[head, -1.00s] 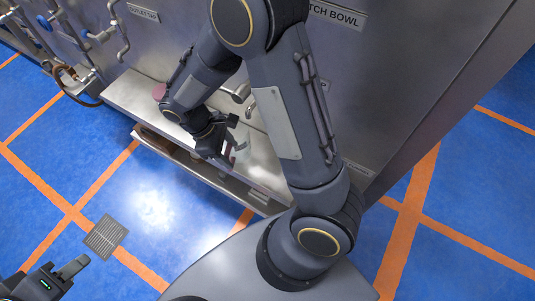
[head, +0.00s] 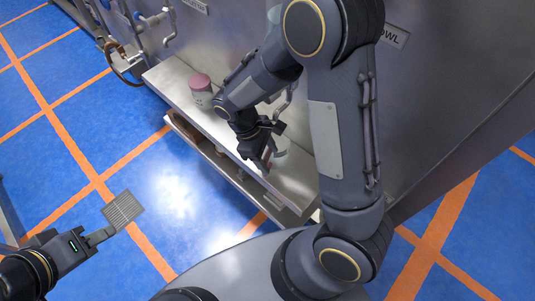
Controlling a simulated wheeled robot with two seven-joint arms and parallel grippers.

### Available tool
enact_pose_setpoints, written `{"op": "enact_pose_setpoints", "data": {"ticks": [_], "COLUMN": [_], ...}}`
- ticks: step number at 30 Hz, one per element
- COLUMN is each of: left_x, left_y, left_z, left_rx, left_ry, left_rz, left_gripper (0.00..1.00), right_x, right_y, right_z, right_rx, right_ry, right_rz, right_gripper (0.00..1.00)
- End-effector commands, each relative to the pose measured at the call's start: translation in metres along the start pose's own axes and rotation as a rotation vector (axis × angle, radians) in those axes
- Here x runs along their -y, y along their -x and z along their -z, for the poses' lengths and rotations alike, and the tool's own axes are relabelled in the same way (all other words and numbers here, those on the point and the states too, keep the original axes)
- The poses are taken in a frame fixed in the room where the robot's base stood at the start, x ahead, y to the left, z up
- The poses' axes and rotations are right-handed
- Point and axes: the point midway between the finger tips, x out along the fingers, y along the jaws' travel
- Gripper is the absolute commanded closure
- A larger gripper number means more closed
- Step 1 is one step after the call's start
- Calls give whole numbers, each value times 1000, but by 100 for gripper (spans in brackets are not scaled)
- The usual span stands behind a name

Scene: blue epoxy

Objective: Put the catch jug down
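My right arm reaches down over the steel shelf (head: 300,185). Its dark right gripper (head: 270,145) is low above the shelf, with the fingers pointing down toward it. A small reddish and pale patch shows at the fingers, but the gripper covers most of whatever is there. I cannot make out the catch jug clearly, nor whether it is held or touches the shelf. My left gripper (head: 105,236) is out over the blue floor at lower left, away from the shelf.
A pale container with a pink lid (head: 201,90) stands on the shelf left of my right gripper. Metal pipes and taps (head: 284,103) come off the steel wall behind. A lower ledge (head: 222,158) runs below the shelf front. A floor drain (head: 122,210) lies in the open floor.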

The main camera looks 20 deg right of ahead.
Motion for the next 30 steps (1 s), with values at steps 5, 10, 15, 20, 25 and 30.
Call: {"op": "enact_pose_setpoints", "data": {"ticks": [5, 10, 15, 20, 25, 30], "left_x": [0, 0, -1, 0, 3, 6], "left_y": [0, 0, 3, 0, -6, -13], "left_z": [0, 0, 2, 0, -3, -7], "left_rx": [0, 0, 0, 0, 0, 1], "left_ry": [0, 0, 0, 0, 0, 0], "left_rz": [0, 0, 0, 0, 0, 0], "left_gripper": [64, 64, 64, 64, 64, 64], "right_x": [0, 0, 0, -1, 0, 0], "right_y": [0, 0, 6, 30, 57, 73], "right_z": [0, 0, -1, 0, 17, 56], "right_rx": [0, 0, -1, -6, -1, 0], "right_ry": [0, 0, 1, 0, 3, 2], "right_rz": [0, 0, -1, -3, -3, -2], "right_gripper": [25, 25, 25, 25, 25, 25]}}
